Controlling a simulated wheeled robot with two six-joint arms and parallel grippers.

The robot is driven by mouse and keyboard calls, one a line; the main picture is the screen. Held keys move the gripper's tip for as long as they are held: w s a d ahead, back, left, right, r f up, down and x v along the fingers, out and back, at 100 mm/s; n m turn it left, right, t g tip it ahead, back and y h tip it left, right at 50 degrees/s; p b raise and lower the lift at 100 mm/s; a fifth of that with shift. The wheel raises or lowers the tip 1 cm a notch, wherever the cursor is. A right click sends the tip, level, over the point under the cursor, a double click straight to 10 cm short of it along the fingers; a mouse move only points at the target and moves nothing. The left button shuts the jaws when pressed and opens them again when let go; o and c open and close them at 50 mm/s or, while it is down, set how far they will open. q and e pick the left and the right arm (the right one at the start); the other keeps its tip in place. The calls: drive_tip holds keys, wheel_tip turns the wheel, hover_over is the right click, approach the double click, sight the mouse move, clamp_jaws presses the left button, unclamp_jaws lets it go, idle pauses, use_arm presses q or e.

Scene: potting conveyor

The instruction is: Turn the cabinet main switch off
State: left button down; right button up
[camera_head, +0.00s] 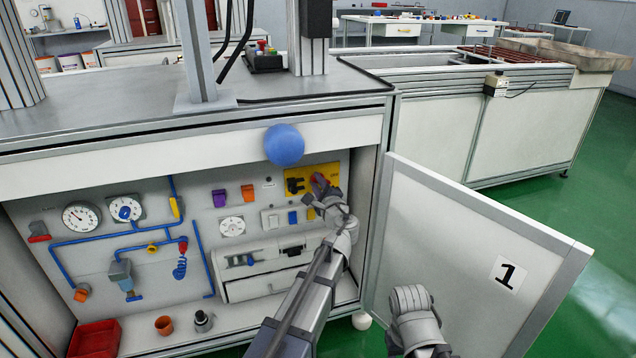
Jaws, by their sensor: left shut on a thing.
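The main switch is a red handle (319,182) on a yellow plate (297,178), at the upper right of the panel inside the open cabinet. My left gripper (321,190) is at this plate, its fingers shut on the red handle. The fingers and wrist cover part of the handle and the plate's lower part, so the handle's exact angle is hard to read. A black part (295,185) sits on the plate to the left of the handle. Part of my right arm shows at the bottom right, in front of the door; its fingers do not show.
The cabinet door (460,250), marked 1, stands open to the right. A blue ball (284,145) is in front of the cabinet's upper edge. Gauges, blue pipes and smaller switches fill the panel.

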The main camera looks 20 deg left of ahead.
use_arm(q)
drive_tip(key=n, duration=0.2)
drive_tip(key=f+n, duration=0.1)
drive_tip(key=n, duration=0.2)
drive_tip(key=shift+w+n+b, duration=0.1)
drive_tip(key=shift+n+b, duration=0.2)
drive_tip(key=shift+b, duration=0.1)
idle(0.4)
drive_tip(key=c, duration=0.8)
unclamp_jaws()
drive_tip(key=v, duration=0.7)
drive_tip(key=shift+s+d, duration=0.15)
drive_tip(key=shift+s, duration=0.2)
